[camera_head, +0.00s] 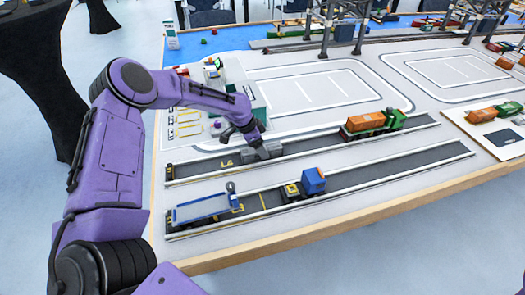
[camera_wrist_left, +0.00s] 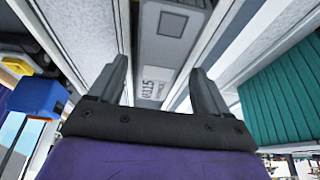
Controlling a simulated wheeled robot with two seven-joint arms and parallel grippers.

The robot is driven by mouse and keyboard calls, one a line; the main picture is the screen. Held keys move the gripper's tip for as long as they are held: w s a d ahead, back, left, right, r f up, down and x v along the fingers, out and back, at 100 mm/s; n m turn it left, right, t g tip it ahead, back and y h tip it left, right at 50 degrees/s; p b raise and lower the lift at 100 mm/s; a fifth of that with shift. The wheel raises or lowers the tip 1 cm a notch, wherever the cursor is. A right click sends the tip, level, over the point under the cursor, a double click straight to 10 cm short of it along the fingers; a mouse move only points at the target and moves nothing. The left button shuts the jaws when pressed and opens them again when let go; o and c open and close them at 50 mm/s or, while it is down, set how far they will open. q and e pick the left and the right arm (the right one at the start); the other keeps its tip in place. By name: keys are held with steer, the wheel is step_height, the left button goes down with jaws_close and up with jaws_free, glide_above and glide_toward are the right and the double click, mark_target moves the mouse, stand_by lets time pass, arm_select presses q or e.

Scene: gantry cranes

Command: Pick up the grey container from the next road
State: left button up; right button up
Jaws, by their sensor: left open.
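The grey container (camera_head: 264,151) lies on the farther road (camera_head: 300,146), near its L4 marking. My left gripper (camera_head: 254,139) is just above it, pointing down, and hides part of it. In the left wrist view the grey container (camera_wrist_left: 165,45), with a white label, shows in line with the gap between the two spread fingers of my left gripper (camera_wrist_left: 160,72). The gripper is open and empty. I cannot tell whether the fingers reach down beside the container. My right gripper is not in view.
A flatbed trailer (camera_head: 202,209) and a blue-and-yellow truck (camera_head: 311,182) stand on the nearer road. A green truck with an orange container (camera_head: 366,122) stands further right on the farther road. Gantry crane legs (camera_head: 327,32) rise at the back.

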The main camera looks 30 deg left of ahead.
arm_select(q)
steer(key=shift+w+f, duration=0.15)
steer(key=shift+f, duration=0.25)
steer(key=shift+s+r, duration=0.2)
steer(key=shift+s, duration=0.15)
steer(key=c, duration=0.3)
steer(key=shift+d, duration=0.1)
steer(key=c, duration=0.9)
steer(key=shift+c, duration=0.2)
